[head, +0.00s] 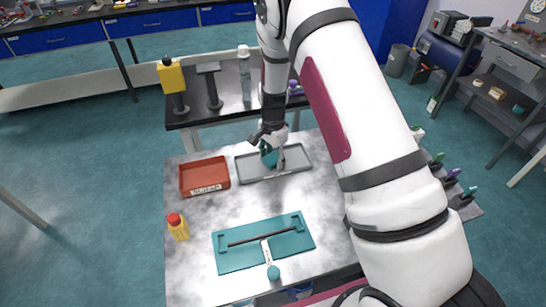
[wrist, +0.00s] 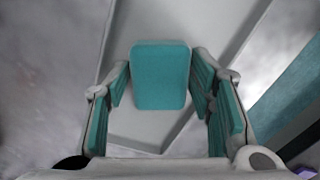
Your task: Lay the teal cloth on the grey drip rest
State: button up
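The teal cloth (wrist: 160,75) shows in the wrist view as a small, thick rounded rectangle between the two teal-padded fingers. My gripper (wrist: 161,80) has a finger against each side of it and appears shut on it. The grey drip rest (head: 295,149), a shallow grey tray, lies at the back of the table in the head view. My gripper (head: 270,155) is over its left-middle part, pointing down. The tray's surface also shows beneath the cloth in the wrist view (wrist: 140,122). I cannot tell whether the cloth touches the tray.
A red-orange labelled tray (head: 204,174) stands close left of the drip rest. A dark shelf (head: 225,103) holding bottles stands behind.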

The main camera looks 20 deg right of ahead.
notch_tip(320, 180, up, 13)
notch_tip(320, 180, up, 10)
jog(key=f+n+t, duration=0.1)
jog(key=n, duration=0.2)
send_over(273, 158)
jog(key=s, duration=0.5)
jog(key=s+r+n+t, duration=0.1)
jog(key=s+r+n, duration=0.2)
jog(key=s, duration=0.6)
jog(key=s+d+r+n+t, duration=0.1)
jog(key=s+r+n, duration=0.3)
jog(key=s, duration=0.5)
jog(key=s+r+n+t, duration=0.1)
jog(key=s+r+n, duration=0.2)
jog(key=s, duration=0.6)
notch_tip(273, 158, up, 2)
jog(key=shift+d+r+n+t+b, duration=0.1)
jog(key=shift+d+n+t+b, duration=0.2)
jog(key=shift+d+b, duration=0.1)
